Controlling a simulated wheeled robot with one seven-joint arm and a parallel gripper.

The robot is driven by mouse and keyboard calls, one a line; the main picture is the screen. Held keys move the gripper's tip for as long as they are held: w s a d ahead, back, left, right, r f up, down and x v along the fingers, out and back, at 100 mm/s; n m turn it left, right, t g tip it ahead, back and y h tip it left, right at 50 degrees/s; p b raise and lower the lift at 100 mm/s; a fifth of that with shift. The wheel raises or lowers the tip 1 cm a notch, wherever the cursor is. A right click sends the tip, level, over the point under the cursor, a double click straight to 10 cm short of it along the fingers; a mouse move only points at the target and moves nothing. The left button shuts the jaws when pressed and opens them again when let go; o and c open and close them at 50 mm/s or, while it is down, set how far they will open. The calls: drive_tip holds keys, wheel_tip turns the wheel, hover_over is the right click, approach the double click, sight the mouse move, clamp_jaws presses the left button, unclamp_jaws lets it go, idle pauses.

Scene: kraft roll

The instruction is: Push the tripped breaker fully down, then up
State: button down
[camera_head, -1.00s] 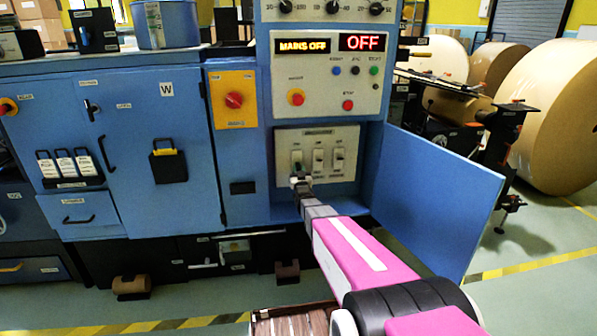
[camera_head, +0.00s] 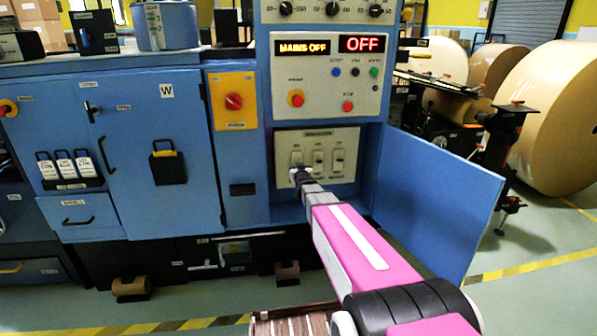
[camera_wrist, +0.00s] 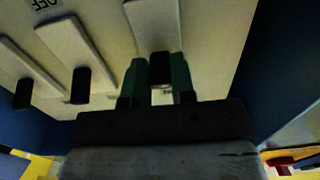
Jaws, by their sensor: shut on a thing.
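The breaker panel (camera_head: 341,136) is a pale plate with three breakers side by side, inside the blue cabinet's recess. My gripper (camera_head: 299,176) is at the leftmost breaker (camera_head: 297,158) and partly covers it in the head view. In the wrist view, which looks upside down, my gripper's dark green fingers (camera_wrist: 158,85) are shut on this breaker's black lever (camera_wrist: 160,68), one on each side. The other two levers, the middle one (camera_wrist: 82,86) and the far one (camera_wrist: 23,94), stand free to the left. How far the held lever is thrown is hard to tell.
Displays above read MAINS OFF (camera_head: 302,47) and OFF (camera_head: 361,44). A blue door (camera_head: 432,195) stands open right of the recess, close to my arm. A red knob on a yellow plate (camera_head: 232,101) is at left. Large kraft rolls (camera_head: 560,120) stand at far right.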

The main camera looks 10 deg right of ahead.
drive_tip(key=g, duration=0.1)
drive_tip(key=r+g, duration=0.1)
drive_tip(key=g, duration=0.1)
drive_tip(key=r+g, duration=0.1)
drive_tip(key=shift+w+g, duration=0.2)
drive_tip(key=shift+g, duration=0.2)
idle(0.4)
drive_tip(key=c, duration=1)
unclamp_jaws()
drive_tip(key=shift+o, duration=0.2)
drive_tip(key=v, duration=1)
drive_tip(key=shift+s+r, duration=0.3)
